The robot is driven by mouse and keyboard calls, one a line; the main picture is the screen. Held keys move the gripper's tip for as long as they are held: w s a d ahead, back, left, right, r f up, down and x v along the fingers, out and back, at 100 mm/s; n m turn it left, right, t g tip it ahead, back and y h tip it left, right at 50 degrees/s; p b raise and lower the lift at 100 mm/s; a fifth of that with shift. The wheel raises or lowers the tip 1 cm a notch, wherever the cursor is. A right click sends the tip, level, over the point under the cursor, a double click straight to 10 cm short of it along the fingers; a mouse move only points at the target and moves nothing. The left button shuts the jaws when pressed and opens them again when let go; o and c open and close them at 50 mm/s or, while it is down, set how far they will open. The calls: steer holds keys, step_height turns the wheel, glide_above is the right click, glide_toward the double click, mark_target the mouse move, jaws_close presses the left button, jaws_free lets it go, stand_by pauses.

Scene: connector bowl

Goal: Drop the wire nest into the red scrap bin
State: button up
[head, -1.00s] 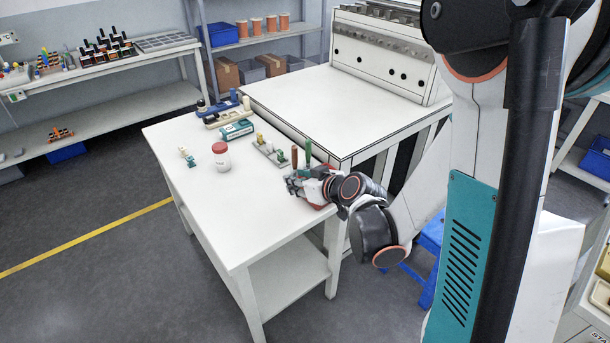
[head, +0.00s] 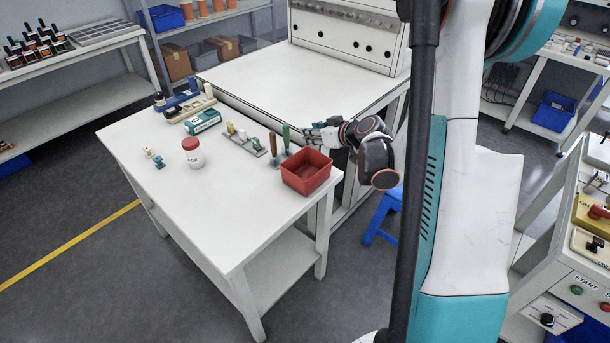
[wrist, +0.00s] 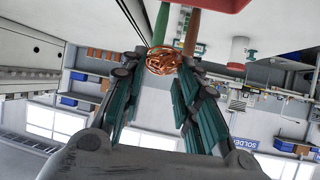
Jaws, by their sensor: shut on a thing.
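The red scrap bin (head: 307,172) stands upright on the front right corner of the white table (head: 215,225). Part of its red wall shows at the top edge of the wrist view (wrist: 205,5). My gripper (head: 315,132) is behind the bin in the head view, apart from it. In the wrist view its teal fingers are shut on the wire nest (wrist: 163,60), a tangle of orange copper wire at the fingertips. I cannot make out the nest in the head view.
A brown-handled tool (head: 273,143) and a green-handled tool (head: 286,137) stand upright beside the bin. A white jar with a red lid (head: 193,153), a teal box (head: 203,121) and small connectors (head: 153,157) are on the table. The table's front is clear.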

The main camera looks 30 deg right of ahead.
steer(key=shift+f+b, duration=0.85)
steer(key=shift+f, duration=1)
steer(key=o, duration=0.9)
steer(key=shift+r, duration=0.1)
steer(key=v, duration=1.2)
